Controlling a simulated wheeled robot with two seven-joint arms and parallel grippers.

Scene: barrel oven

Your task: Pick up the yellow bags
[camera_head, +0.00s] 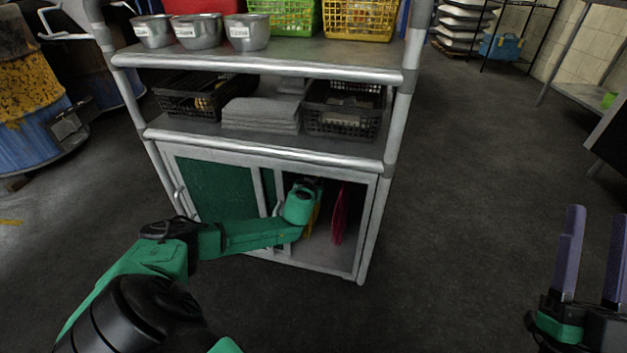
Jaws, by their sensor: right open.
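My left arm reaches into the open right side of the lower cupboard (370,232). Its green wrist covers most of my left gripper, so I cannot see its fingers or whether they hold anything. A narrow strip of something yellow (313,217) shows just beside and below the wrist, perhaps part of a yellow bag; most of it is hidden. A red, flat item (340,212) stands upright inside the cupboard to the right of it. My right gripper (597,235) is open and empty over the floor at the lower right, its two purple fingers apart.
The cupboard's green sliding door (217,189) covers its left side. Above are a shelf with black baskets (344,110) and folded grey cloths (261,114), and a top with metal pots (247,32) and crates. A barrel (30,95) stands left.

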